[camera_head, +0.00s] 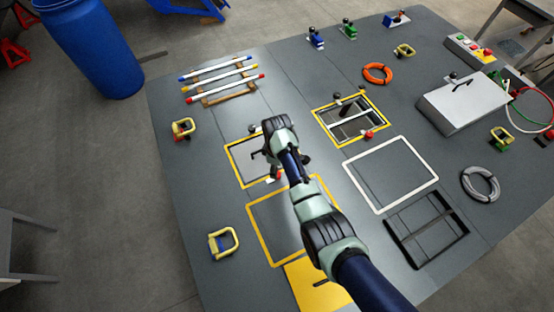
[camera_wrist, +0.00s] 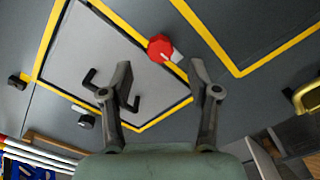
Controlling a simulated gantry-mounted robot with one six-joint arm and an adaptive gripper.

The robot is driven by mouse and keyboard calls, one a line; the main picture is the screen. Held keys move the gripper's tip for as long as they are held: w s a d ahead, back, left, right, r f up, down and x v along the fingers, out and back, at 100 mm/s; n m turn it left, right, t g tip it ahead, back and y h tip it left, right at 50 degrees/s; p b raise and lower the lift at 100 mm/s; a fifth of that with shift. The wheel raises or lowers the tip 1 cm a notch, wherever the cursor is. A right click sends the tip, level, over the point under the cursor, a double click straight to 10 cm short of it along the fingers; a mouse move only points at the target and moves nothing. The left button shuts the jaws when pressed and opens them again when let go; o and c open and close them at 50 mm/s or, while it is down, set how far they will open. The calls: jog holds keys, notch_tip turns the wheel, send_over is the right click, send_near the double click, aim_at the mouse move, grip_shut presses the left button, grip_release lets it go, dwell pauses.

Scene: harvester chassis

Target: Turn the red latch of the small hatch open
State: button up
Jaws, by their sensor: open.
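The red latch (camera_wrist: 160,47) is a red knob with a pale piece beside it, at the yellow edge of the small hatch. The small hatch (camera_wrist: 85,55) is a closed grey panel with a black handle (camera_wrist: 115,95) and a yellow border. My gripper (camera_wrist: 162,78) is open, its two fingers apart and empty. In the wrist view the latch shows just beyond the fingertips, roughly centred in the gap; contact is not visible. In the head view my wrist hides part of the small hatch (camera_head: 243,165), and only a bit of red and white shows under my gripper (camera_head: 273,165).
A second yellow-bordered hatch (camera_head: 350,116) stands to the right with its own red knob (camera_head: 369,135). A large yellow outline (camera_head: 262,236) lies in front. Striped rods (camera_head: 222,80) lie on a rack behind.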

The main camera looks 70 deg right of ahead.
notch_tip(320, 180, up, 7)
jog(key=shift+f, duration=0.2)
dwell(0.5)
